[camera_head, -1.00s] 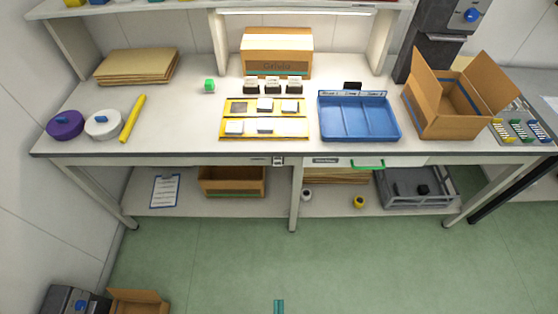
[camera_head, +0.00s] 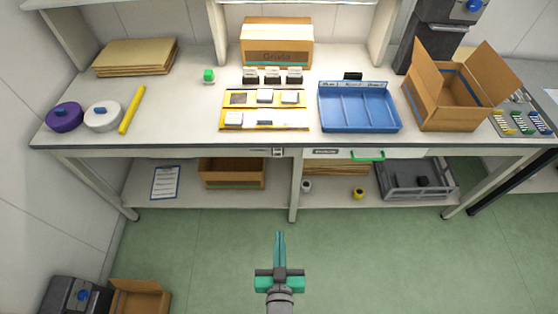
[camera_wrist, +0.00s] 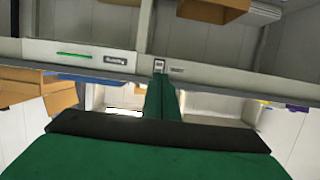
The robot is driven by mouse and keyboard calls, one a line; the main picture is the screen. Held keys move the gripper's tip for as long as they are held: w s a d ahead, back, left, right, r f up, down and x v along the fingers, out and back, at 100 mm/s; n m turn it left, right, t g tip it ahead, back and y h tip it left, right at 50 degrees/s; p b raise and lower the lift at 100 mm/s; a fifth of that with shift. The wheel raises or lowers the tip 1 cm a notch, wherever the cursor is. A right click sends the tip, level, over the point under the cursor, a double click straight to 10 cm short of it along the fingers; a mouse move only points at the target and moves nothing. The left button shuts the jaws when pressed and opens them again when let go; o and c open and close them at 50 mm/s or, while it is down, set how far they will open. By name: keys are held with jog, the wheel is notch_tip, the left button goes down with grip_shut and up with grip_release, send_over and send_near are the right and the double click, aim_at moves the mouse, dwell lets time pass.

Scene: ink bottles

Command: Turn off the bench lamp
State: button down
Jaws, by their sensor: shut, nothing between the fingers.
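A pale light strip (camera_head: 295,2), which looks like the bench lamp, is just at the top edge of the head view under the upper shelf, mostly cut off. A small switch-like fitting (camera_head: 278,152) sits on the bench's front edge; it also shows in the wrist view (camera_wrist: 159,64). Its position is too small to read. My gripper (camera_head: 280,236) is shut and empty, green fingers pointing toward the bench, in front of and apart from it. In the wrist view the fingertips (camera_wrist: 160,80) line up just below the fitting in the picture.
The bench (camera_head: 190,110) holds a blue tray (camera_head: 360,128), an open carton (camera_head: 440,115) and yellow-edged racks. A green drawer handle (camera_head: 368,156) is right of the fitting. A lower shelf (camera_head: 280,190) holds boxes.

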aim_at(279, 155)
jog(key=w+r, duration=0.2)
jog(key=w, duration=1.5)
jog(key=shift+w+a, duration=0.1)
jog(key=shift+w, duration=0.1)
jog(key=x, duration=1.3)
jog(key=shift+a+f, duration=0.1)
jog(key=shift+f, duration=0.2)
jog(key=shift+w+f, duration=0.1)
jog(key=shift+w, duration=0.2)
jog(key=shift+d, duration=0.2)
